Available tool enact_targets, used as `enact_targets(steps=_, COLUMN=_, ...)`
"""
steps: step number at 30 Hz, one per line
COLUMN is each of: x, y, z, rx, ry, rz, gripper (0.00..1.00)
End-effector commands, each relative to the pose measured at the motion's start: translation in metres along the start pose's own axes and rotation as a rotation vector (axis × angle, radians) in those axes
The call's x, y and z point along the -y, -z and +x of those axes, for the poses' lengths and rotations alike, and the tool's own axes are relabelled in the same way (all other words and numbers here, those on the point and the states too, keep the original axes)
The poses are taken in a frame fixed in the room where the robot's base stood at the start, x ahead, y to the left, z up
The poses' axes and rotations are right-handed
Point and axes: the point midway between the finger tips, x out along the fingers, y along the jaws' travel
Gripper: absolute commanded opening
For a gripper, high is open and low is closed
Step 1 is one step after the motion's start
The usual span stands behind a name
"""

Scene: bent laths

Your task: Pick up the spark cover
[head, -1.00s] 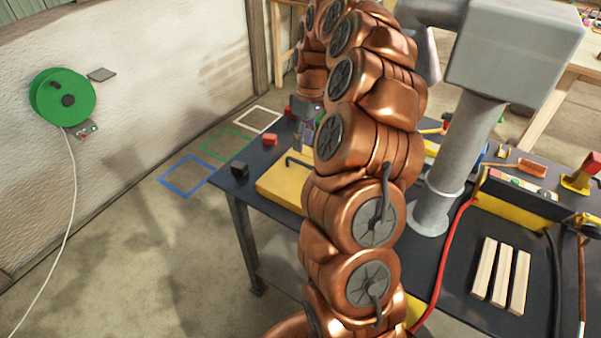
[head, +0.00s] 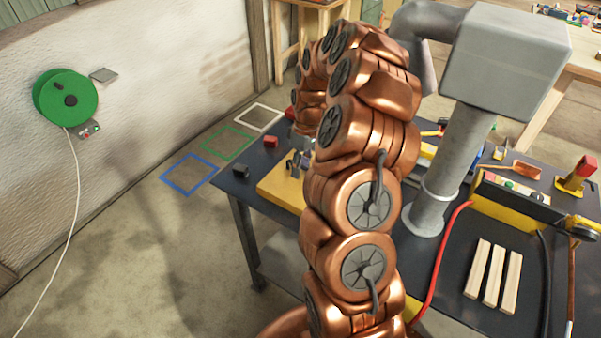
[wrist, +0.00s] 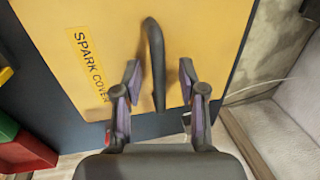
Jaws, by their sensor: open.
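The spark cover (wrist: 210,55) is a flat yellow panel with a black "SPARK COVER" label and a dark bar handle (wrist: 155,60). It lies on the dark table, and in the head view its yellow edge (head: 278,190) shows left of my copper arm, which hides part of it. My gripper (wrist: 159,88) is open above the cover in the wrist view, with one purple-padded finger on each side of the handle's near end. I cannot tell whether the fingers touch anything. In the head view the gripper (head: 298,163) is small and partly hidden by my arm.
A small black block (head: 241,171) and a red block (head: 271,142) sit on the table near the cover. Three pale wooden strips (head: 492,275) lie at right, near a red hose (head: 437,270). A grey column (head: 450,165) stands behind my arm. A green reel (head: 66,97) hangs on the wall.

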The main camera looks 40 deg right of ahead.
Motion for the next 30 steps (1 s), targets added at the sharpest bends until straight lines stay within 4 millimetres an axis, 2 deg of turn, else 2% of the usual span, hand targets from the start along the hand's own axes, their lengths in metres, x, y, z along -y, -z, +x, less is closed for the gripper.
enact_targets(steps=5, x=-0.0005, y=0.0002, z=0.0003, rx=-0.001, ry=-0.001, rz=0.0, gripper=0.41)
enact_targets(steps=17, x=-0.0005, y=0.0002, z=0.0003, rx=0.0, ry=-0.001, rz=0.0, gripper=0.0)
enact_targets(steps=30, x=-0.0006, y=0.0003, z=0.0001, rx=-0.001, ry=-0.001, rz=0.0, gripper=0.0)
